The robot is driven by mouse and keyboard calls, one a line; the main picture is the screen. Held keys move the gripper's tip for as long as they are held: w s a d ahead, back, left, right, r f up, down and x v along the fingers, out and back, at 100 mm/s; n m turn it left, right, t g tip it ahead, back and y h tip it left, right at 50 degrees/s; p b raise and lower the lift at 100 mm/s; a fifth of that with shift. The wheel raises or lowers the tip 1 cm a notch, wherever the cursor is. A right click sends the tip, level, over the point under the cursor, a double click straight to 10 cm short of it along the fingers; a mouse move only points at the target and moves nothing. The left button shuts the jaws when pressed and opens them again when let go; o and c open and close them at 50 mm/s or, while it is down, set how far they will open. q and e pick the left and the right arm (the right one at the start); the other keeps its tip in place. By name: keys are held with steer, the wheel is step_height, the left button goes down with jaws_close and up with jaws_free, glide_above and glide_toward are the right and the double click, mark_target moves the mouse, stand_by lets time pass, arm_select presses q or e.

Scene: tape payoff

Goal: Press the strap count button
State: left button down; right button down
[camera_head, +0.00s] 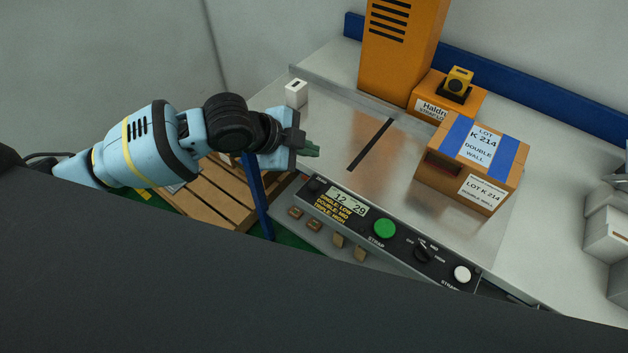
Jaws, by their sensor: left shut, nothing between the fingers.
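The control panel (338,222) runs along the front of the grey machine top. It has a lit display (344,203), a large green button (385,229) marked STRAP, and a black selector knob (423,252). A white round button (462,273) sits at its right end; its label starts with "STRA" and the rest is cut off by a dark shape in front. My left gripper (314,150) is shut and empty, above the machine's left edge, up and left of the panel and apart from it. My right gripper is not in view.
A cardboard box (472,165) with blue tape stands on the machine top, right of the dark slot (371,145). An orange column (398,50) and a yellow button box (457,84) are behind. A small white block (296,93) stands at the back left. A wooden pallet (215,195) lies lower left.

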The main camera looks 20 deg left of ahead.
mark_target(309, 188)
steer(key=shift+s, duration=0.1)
